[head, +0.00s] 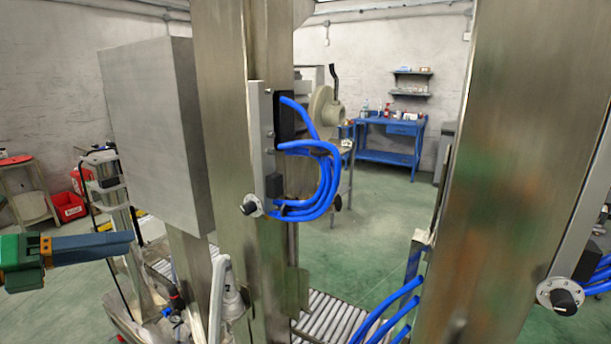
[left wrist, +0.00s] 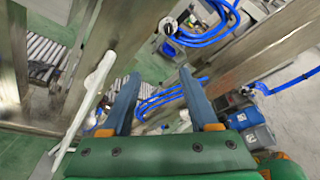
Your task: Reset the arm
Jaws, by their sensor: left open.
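My left gripper (head: 126,242) comes in from the left edge of the head view, with a green body and blue-grey fingers pointing right. It is level in free air, left of the steel posts. In the left wrist view the left gripper (left wrist: 158,76) shows two fingers spread well apart with nothing between them. Blue hoses (left wrist: 165,100) show beyond the gap. My right gripper is in neither view.
A steel post (head: 228,150) with a grey box (head: 150,130) stands close ahead, carrying a blue hose loop (head: 325,180). Another post (head: 520,150) stands at right. A roller conveyor (head: 335,318) runs low between. A blue workbench (head: 390,155) and open green floor lie behind.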

